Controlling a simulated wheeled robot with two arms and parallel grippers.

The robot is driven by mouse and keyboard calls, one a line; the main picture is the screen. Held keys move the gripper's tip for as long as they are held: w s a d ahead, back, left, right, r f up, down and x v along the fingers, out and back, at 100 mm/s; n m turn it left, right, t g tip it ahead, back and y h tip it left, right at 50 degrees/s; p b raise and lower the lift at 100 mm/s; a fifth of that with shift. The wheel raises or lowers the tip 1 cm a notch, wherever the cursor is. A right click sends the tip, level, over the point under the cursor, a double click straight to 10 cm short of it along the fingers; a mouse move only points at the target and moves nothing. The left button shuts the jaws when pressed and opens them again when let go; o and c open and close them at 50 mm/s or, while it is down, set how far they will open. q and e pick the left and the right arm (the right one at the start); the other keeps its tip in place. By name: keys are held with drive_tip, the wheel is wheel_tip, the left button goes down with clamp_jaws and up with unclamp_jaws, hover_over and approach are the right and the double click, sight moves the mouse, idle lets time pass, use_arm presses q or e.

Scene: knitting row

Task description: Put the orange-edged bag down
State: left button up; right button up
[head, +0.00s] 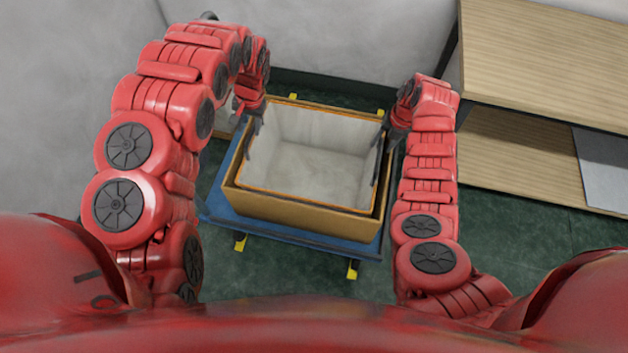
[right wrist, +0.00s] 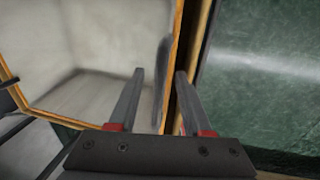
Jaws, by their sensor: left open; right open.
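The orange-edged bag (head: 310,177) is a pale grey open-topped bag with a thin orange rim. It sits upright inside a brown box (head: 300,216), and its inside looks empty. My left gripper (head: 250,140) is open at the bag's left rim. My right gripper (head: 381,152) is open at the right rim. In the right wrist view, the open fingers of my right gripper (right wrist: 160,74) straddle the orange edge of the bag (right wrist: 90,50), one over the inside and one outside by the box wall. Whether the bag's bottom rests on the box floor is hidden.
The box stands on a blue platform (head: 222,212) with yellow corner pieces, on a dark green floor (head: 300,272). A wooden shelf unit (head: 545,50) stands at the right, with a grey panel (head: 605,165) on its lower board. Pale walls lie behind and left.

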wheel_tip(320, 180, up, 10)
drive_tip(key=d, duration=0.2)
drive_tip(key=shift+s, duration=0.2)
drive_tip(key=shift+f, duration=0.15)
